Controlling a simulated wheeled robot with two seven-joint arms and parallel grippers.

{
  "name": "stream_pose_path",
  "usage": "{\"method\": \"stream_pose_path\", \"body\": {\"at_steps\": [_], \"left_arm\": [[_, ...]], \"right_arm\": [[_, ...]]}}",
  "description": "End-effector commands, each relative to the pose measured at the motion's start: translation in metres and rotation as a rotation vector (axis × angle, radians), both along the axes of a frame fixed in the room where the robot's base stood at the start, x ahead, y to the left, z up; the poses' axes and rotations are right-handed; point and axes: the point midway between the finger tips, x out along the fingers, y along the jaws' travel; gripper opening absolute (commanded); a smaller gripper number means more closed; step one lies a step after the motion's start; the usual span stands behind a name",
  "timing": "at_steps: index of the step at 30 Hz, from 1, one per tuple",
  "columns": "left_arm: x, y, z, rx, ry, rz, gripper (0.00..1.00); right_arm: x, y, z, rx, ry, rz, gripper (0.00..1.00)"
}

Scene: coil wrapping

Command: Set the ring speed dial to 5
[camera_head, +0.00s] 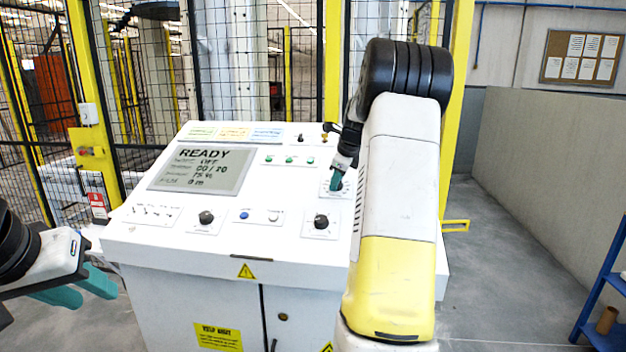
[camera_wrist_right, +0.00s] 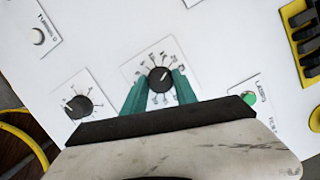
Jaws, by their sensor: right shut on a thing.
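A black round dial (camera_wrist_right: 160,79) with a ring of scale marks sits on a white plate between the teal fingers of my right gripper (camera_wrist_right: 158,92) in the right wrist view. The fingers are shut on its sides. Its white pointer line aims toward the upper right, but the numbers are too small to read surely. In the head view my right gripper (camera_head: 337,181) is at the dial's plate (camera_head: 327,190) on the panel's right side, with the knob hidden. My left gripper (camera_head: 83,288) is open and empty, left of the console.
The sloped white console (camera_head: 270,245) bears a READY screen (camera_head: 203,168), two other black knobs (camera_head: 321,222) (camera_head: 206,217), and a blue button (camera_head: 244,215). A second dial (camera_wrist_right: 79,107) lies left of the held one in the wrist view. A yellow-framed mesh fence (camera_head: 255,60) stands behind.

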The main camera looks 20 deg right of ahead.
Motion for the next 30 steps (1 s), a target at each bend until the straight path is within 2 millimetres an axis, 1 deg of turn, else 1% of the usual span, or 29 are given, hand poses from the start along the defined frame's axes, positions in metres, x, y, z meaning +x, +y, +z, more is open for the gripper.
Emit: {"method": "stream_pose_path", "body": {"at_steps": [5,11,30], "left_arm": [[0.0000,0.0000,0.0000,0.000,0.000,0.000,0.36],[0.0000,0.0000,0.0000,0.000,0.000,0.000,0.36],[0.0000,0.0000,0.0000,0.000,0.000,0.000,0.36]], "right_arm": [[0.0006,-0.0004,0.0006,-0.016,0.007,0.039,0.00],[0.0009,-0.0009,0.0012,-0.058,0.033,0.147,0.00],[0.0029,-0.0015,0.0019,-0.265,0.161,0.692,0.00]]}}
